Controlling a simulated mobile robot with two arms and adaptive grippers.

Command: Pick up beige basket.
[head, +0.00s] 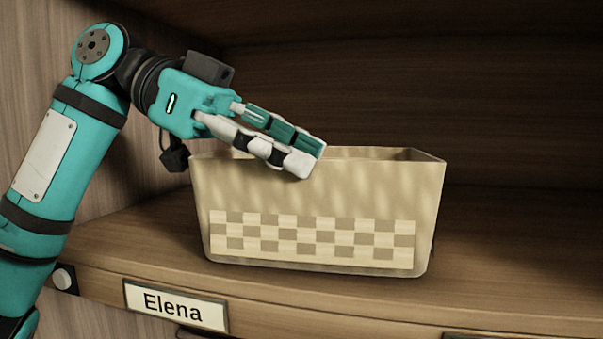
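The beige basket (320,195) stands upright on a wooden shelf. It is a tapered box with a checkered band low on its front wall. My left gripper (308,158) reaches in from the left, over the basket's left half. Its teal and white fingers point right and slightly down. The tips lie close together at the height of the front rim and overlap the top of the front wall. I cannot tell whether they touch or pinch the rim. The basket's inside is mostly hidden. My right gripper is not in view.
The wooden shelf (510,270) is bare to the right of the basket. A label reading "Elena" (175,306) is on the shelf's front edge, at lower left. A wooden side panel is at the left, a back wall behind, and another board above.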

